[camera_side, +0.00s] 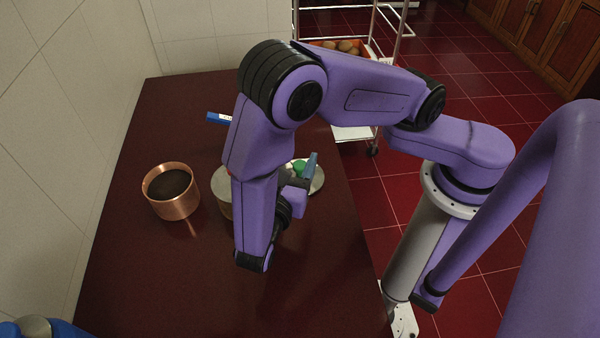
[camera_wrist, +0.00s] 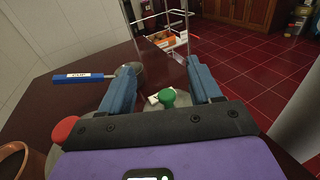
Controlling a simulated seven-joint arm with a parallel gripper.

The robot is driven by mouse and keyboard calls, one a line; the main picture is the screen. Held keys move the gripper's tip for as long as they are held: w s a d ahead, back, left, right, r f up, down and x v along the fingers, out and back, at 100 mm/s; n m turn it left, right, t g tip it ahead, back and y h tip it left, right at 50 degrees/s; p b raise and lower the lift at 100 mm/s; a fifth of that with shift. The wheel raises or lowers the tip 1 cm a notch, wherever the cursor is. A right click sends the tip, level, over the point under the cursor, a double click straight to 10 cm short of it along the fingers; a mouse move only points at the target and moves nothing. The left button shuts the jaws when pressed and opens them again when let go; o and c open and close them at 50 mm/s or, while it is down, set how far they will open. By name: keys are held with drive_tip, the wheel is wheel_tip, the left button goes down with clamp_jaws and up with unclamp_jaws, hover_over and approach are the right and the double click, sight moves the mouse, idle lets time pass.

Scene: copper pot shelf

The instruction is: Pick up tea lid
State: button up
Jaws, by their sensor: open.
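A round metal lid with a green knob (camera_side: 318,182) lies on the dark red table, partly hidden by my arm in the side view. In the wrist view its green knob (camera_wrist: 168,97) shows between my two blue fingers, with a pale label beside it. A red knob (camera_wrist: 65,128) shows at the left of my gripper, its base mostly hidden. I cannot read which lid is the tea lid. My gripper (camera_wrist: 162,68) is open, with nothing held, its fingers on either side of the green knob. In the side view my gripper (camera_side: 303,176) is over that lid.
A copper pot (camera_side: 172,204) with a dark inside stands at the left. A tan metal container (camera_side: 223,187) is partly behind my arm. A utensil with a blue labelled handle (camera_wrist: 78,77) lies farther back. A wire cart (camera_wrist: 165,38) stands beyond the table. The table front is clear.

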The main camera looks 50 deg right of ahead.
approach(301, 164)
drive_tip(key=shift+w+d+f+n+t, duration=0.15)
drive_tip(key=shift+w+d+t, duration=0.05)
drive_tip(key=shift+d, duration=0.4)
drive_tip(key=shift+w+d+f+n+t, duration=0.15)
drive_tip(key=shift+w+d+f+t, duration=0.05)
drive_tip(key=shift+d, duration=0.35)
drive_tip(key=shift+x, duration=3.75)
drive_tip(key=shift+r, duration=0.15)
drive_tip(key=c, duration=1)
drive_tip(key=shift+s+r, duration=0.1)
drive_tip(key=shift+s, duration=0.05)
